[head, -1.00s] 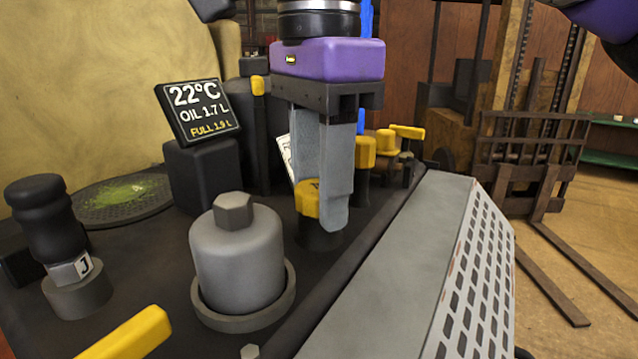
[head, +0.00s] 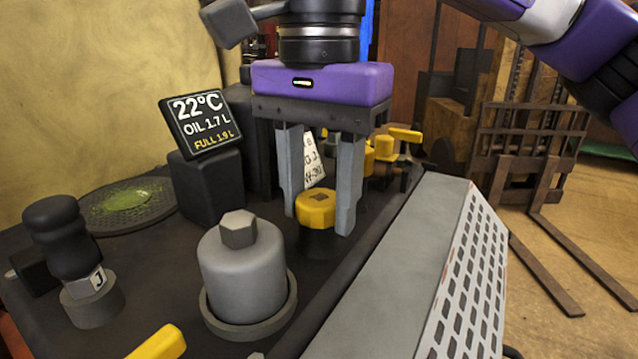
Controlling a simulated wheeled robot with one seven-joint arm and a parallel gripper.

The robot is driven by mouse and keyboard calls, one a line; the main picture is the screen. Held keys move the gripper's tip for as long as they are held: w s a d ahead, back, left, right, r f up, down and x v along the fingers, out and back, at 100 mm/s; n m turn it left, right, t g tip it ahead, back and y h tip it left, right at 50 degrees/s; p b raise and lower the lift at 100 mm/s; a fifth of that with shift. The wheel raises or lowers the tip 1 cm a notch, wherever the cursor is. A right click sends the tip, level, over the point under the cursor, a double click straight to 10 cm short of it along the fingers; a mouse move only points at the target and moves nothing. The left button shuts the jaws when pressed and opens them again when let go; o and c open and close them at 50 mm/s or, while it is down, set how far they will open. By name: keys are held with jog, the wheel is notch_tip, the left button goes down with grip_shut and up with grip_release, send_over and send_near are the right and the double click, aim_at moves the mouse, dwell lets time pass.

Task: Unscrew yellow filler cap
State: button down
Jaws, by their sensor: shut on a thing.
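The yellow filler cap (head: 316,210) sits on a dark round neck on the machine's dark top deck, with a dark mark on its upper face. My gripper (head: 318,222) points down from above, with one grey finger on the left of the cap and one on the right. It is shut on the cap. The cap looks level and sits at the neck; I cannot tell whether there is a gap beneath it. A white tag (head: 312,165) with dark print shows between the fingers, behind the cap, partly hidden.
A grey canister with a hex top (head: 243,265) stands close at front left. A display (head: 201,123) reads 22°C, OIL 1.7 L, FULL 1.9 L. A black knob marked J (head: 60,240) is at far left. Yellow-handled fittings (head: 400,140) stand behind right. A grey perforated cover (head: 400,265) borders the right.

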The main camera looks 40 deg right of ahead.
aim_at(319, 197)
jog(key=shift+r+n+p, duration=0.1)
jog(key=shift+n+p, duration=0.25)
jog(key=shift+n, duration=0.55)
jog(key=n, duration=0.4)
jog(key=shift+p, duration=0.3)
jog(key=shift+r+p, duration=1.05)
jog(key=shift+r, duration=0.4)
